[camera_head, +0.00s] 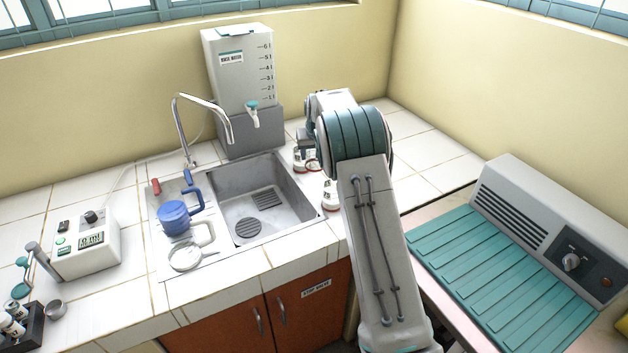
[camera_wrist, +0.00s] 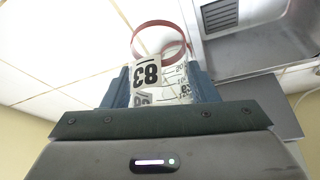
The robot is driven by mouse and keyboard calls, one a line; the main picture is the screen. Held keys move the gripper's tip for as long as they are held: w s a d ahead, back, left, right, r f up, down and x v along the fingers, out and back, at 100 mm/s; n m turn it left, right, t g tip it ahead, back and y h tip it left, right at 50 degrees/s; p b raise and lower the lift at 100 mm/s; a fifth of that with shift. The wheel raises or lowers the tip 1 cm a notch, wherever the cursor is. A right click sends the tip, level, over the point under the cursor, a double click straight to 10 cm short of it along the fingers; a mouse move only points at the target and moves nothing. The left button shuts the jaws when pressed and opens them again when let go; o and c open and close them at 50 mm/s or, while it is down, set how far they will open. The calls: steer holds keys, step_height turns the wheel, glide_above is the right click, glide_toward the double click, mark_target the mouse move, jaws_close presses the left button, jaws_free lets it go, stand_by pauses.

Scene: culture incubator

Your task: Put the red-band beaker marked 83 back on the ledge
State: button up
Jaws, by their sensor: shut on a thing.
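The red-band beaker marked 83 (camera_wrist: 146,75) is clear glass with a white label and a red ring. It sits between the two blue fingers of my gripper (camera_wrist: 163,88) in the wrist view, and the gripper is shut on it. White tiles and part of the sink lie beyond it. In the head view my arm hides most of the gripper. Small red-and-white glassware (camera_head: 300,161) shows at the arm's left, and another such piece (camera_head: 330,196) stands right of the sink. I cannot tell which of these is the held beaker, nor pick out the ledge.
The sink (camera_head: 302,198) with a tap (camera_head: 182,135) lies left of my arm. A water tank (camera_head: 238,72) stands on a grey block (camera_head: 255,136) behind it. A blue jug (camera_head: 174,217) is at the sink's left. Clear tiles (camera_head: 425,155) lie back right.

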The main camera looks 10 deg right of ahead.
mark_target(316, 162)
steer(key=f, duration=0.3)
steer(key=shift+d+f+p, duration=0.2)
steer(key=shift+f+p, duration=0.15)
steer(key=shift+f, duration=2.15)
steer(key=o, duration=1.3)
steer(key=shift+p, duration=0.3)
steer(key=shift+c, duration=0.2)
steer(key=shift+r, duration=0.1)
